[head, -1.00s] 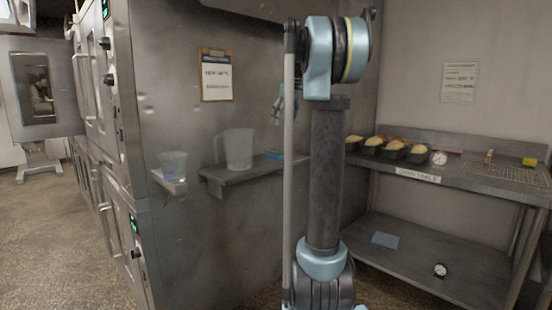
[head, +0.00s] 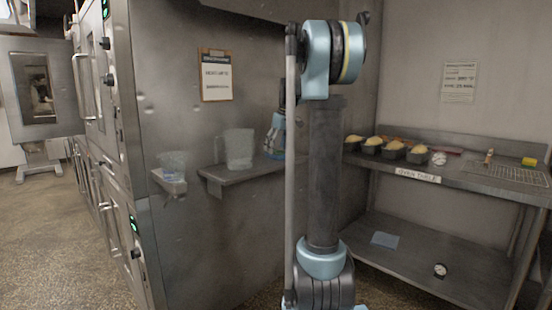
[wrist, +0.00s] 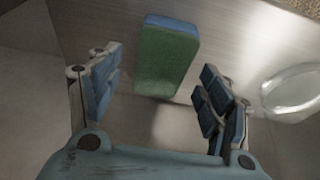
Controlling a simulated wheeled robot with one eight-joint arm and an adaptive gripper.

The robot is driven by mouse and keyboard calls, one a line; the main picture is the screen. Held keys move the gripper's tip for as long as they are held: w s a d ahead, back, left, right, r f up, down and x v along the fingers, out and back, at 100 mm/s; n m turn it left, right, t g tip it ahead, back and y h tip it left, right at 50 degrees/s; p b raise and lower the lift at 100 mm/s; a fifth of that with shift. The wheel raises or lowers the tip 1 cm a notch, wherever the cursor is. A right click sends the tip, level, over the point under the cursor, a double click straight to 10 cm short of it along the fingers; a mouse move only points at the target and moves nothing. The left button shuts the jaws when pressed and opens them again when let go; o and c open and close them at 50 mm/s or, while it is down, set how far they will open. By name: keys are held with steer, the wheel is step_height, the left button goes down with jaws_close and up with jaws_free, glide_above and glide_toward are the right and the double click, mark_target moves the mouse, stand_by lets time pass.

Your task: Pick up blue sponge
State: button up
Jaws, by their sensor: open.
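The blue sponge (wrist: 168,58) lies on a metal shelf and shows a large green face and a blue layer along its far edge in the wrist view. My gripper (wrist: 158,88) is open, with one finger on each side of the sponge's line and the sponge a little ahead of the gap. The fingers do not appear to touch it. In the head view my gripper (head: 273,139) hangs over the right end of the wall shelf (head: 218,178) and mostly hides the sponge there.
A clear pitcher (head: 237,148) stands left of the sponge on the shelf; its round shape (wrist: 294,92) shows at right in the wrist view. A clear cup (head: 173,165) stands further left. A steel table (head: 460,172) with loaf tins is at right.

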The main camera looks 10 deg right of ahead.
steer(key=shift+w+a+f, duration=0.15)
steer(key=shift+w+f, duration=0.05)
steer(key=shift+f, duration=0.5)
steer(key=shift+f, duration=0.2)
stand_by(0.4)
steer(key=c, duration=0.8)
